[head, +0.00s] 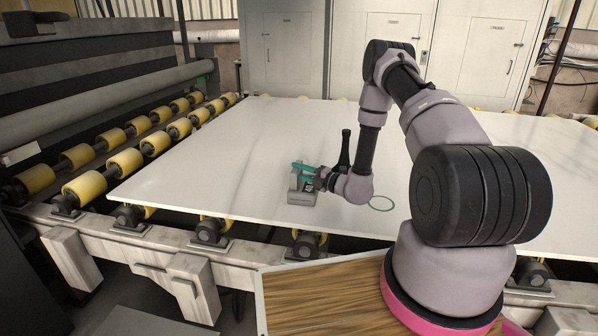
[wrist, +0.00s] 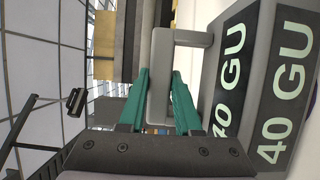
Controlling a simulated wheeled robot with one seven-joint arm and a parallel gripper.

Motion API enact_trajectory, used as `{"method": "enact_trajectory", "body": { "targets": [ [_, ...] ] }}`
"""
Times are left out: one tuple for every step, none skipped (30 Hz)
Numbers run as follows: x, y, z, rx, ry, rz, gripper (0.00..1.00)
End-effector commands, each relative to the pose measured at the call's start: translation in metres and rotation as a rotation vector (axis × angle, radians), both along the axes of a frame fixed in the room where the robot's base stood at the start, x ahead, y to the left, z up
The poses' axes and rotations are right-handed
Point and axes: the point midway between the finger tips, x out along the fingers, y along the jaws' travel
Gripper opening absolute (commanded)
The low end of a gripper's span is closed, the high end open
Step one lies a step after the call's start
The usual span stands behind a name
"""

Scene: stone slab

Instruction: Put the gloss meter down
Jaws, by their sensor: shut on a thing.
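The gloss meter (head: 302,198) is a grey box with a handle on top, at the middle of the white stone slab (head: 225,150). My gripper (head: 303,172) has green fingers and is shut on the meter's handle. In the wrist view the handle (wrist: 162,60) lies between the two fingers, and the meter's body (wrist: 207,60) is at the right, with "40 GU" on two dark panels. The meter is low over the slab; I cannot tell whether its base touches it. A green circle outline (head: 370,204) is on the slab, to the right of the meter and apart from it.
The slab lies on a roller conveyor with yellow rollers (head: 84,187) along its left side and front edge. A wooden-topped surface (head: 322,292) is at the front, by my base. White cabinets (head: 284,50) stand behind. The slab around the meter is clear.

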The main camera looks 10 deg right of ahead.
Motion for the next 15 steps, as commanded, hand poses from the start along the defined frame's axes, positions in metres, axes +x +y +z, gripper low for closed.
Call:
{"method": "enact_trajectory", "body": {
  "targets": [
    [-0.0001,-0.0001,-0.0009,0.0,0.0,0.0,0.4],
    [-0.0001,-0.0001,-0.0008,0.0,0.0,0.0,0.51],
    [-0.0001,-0.0001,-0.0007,0.0,0.0,0.0,0.62],
    [-0.0001,-0.0001,-0.0007,0.0,0.0,0.0,0.62],
    [-0.0001,-0.0001,-0.0006,0.0,0.0,0.0,0.62],
    [-0.0001,-0.0001,-0.0006,0.0,0.0,0.0,0.62],
    [-0.0001,-0.0001,-0.0006,0.0,0.0,0.0,0.62],
    [-0.0001,-0.0001,-0.0006,0.0,0.0,0.0,0.62],
    [-0.0001,-0.0001,-0.0006,0.0,0.0,0.0,0.62],
    [-0.0001,-0.0001,-0.0005,0.0,0.0,0.0,0.62],
    [-0.0001,-0.0001,-0.0005,0.0,0.0,0.0,0.62],
    [0.0,0.0,0.0001,0.0,0.0,0.0,0.62],
    [0.0,0.0,0.0011,0.0,0.0,0.0,0.62],
    [0.0001,0.0,0.0028,-0.001,-0.001,0.0,0.62],
    [-0.0016,-0.0025,0.0027,-0.001,0.001,-0.001,0.62]
  ]
}}
